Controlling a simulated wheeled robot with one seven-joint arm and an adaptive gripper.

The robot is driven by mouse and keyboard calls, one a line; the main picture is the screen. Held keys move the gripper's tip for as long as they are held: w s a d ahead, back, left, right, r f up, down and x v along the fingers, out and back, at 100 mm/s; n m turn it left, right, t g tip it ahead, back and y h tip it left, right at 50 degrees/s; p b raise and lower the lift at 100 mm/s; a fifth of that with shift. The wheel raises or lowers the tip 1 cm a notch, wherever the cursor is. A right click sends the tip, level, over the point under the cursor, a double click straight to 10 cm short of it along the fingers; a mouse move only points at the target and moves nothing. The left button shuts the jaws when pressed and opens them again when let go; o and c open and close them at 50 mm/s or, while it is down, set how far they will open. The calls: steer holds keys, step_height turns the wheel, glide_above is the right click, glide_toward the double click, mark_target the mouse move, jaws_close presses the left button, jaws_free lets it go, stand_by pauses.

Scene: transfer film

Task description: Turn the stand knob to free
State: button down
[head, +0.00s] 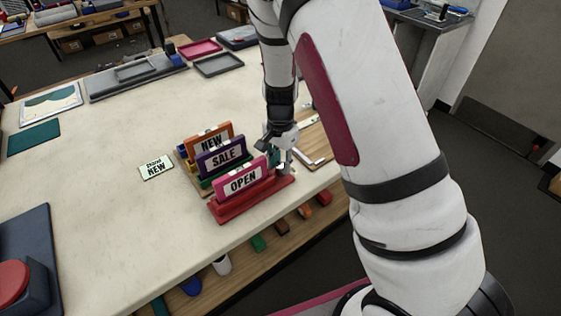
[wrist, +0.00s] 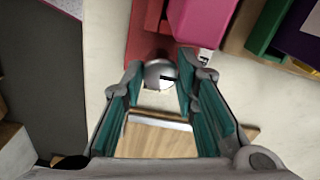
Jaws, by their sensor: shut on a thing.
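The stand is a long red base (head: 250,196) carrying a pink sign marked OPEN (head: 243,181). In the wrist view the red base (wrist: 146,28) and pink sign (wrist: 197,22) show at the top. A round silver knob (wrist: 162,72) with a dark slot or mark sits at the near end of the base. My gripper (wrist: 158,78) is shut on the knob, with one teal-padded finger on each side. In the head view my gripper (head: 281,158) comes down at the right end of the stand, and the knob is mostly hidden there.
Behind stand a purple SALE sign (head: 222,157) and an orange NEW sign (head: 210,141), close together. A white card (head: 156,167) lies to their left. A brown board (head: 316,148) lies right of my gripper.

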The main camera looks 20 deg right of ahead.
mark_target(281, 165)
steer(key=shift+n, duration=0.3)
steer(key=c, duration=1.3)
jaws_free()
step_height(281, 165, up, 12)
